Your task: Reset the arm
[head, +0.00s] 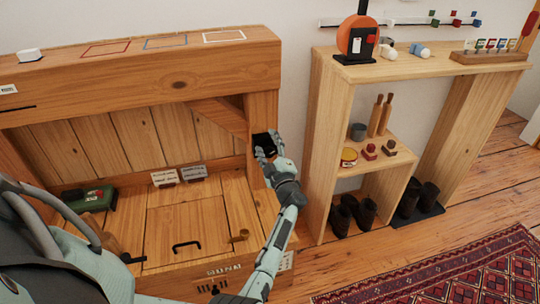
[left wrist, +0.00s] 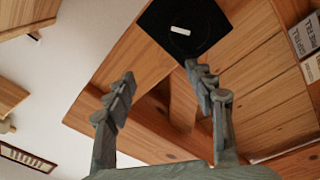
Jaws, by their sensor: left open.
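My left gripper (head: 267,152) is at the right-hand post of the wooden bench unit (head: 262,107), beside a small black plate (head: 262,138). In the left wrist view the two fingers of the gripper (left wrist: 163,92) are spread apart with nothing between them. The black plate (left wrist: 184,28) with a white bar shows beyond the fingertips there, on the timber. Whether the gripper touches the post or plate I cannot tell. My left arm reaches up from the bottom of the head view. My right gripper is not in view.
A diagonal timber brace (head: 218,117) joins the post. The bench top has a black handle (head: 186,245), a green box (head: 92,199) and two small cards (head: 180,175). A wooden shelf (head: 326,150) stands close at right. A patterned rug (head: 460,275) lies on the floor.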

